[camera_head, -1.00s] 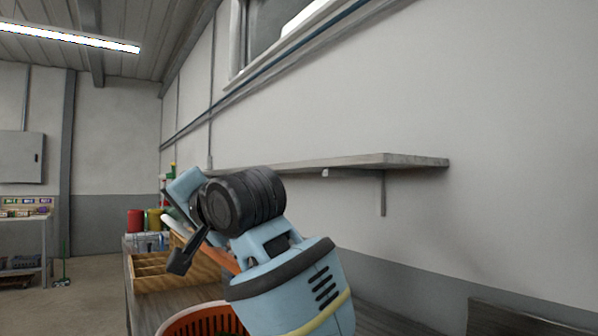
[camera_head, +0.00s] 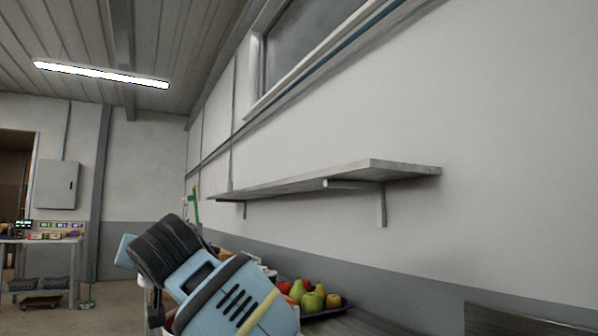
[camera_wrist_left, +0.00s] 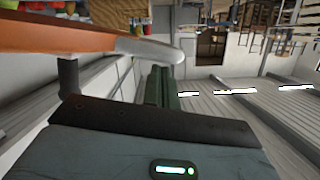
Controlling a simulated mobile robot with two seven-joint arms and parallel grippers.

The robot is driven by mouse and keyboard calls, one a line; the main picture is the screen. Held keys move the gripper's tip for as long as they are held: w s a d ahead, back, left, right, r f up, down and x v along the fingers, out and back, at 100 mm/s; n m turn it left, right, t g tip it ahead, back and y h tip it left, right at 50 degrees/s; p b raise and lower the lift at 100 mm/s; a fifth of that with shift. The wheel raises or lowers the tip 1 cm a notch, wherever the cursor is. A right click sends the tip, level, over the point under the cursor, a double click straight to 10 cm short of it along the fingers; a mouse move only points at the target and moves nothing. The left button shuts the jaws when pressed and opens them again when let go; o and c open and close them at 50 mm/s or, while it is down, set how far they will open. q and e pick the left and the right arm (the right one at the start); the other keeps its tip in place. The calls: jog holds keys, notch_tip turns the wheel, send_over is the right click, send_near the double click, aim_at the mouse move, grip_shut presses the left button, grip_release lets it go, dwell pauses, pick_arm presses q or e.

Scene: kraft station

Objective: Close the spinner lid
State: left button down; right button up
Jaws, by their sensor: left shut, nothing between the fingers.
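In the left wrist view, an orange panel with a pale grey rounded end (camera_wrist_left: 80,38) crosses the upper left. It looks like part of the spinner lid, but I see only a piece of it and cannot tell its tilt. My left gripper (camera_wrist_left: 162,72) is shut and empty, its dark fingers close to the grey end; I cannot tell if they touch it. In the head view my left arm rises from the bottom edge, and the gripper's fingers are hidden or too small to make out. The spinner bowl is out of the head view. My right gripper is not in view.
Several fruits (camera_head: 314,298) lie on a dark tray behind my arm on the bench (camera_head: 362,323). A wall shelf (camera_head: 330,180) hangs above. A side table (camera_head: 40,241) stands at the far left, with open floor before it.

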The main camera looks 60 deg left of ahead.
pick_arm(q)
jog(key=shift+s+a+f+n, duration=0.15)
jog(key=shift+f+n, duration=0.15)
jog(key=shift+f, duration=0.3)
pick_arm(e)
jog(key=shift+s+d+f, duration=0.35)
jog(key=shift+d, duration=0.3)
pick_arm(q)
jog(key=shift+r, duration=0.1)
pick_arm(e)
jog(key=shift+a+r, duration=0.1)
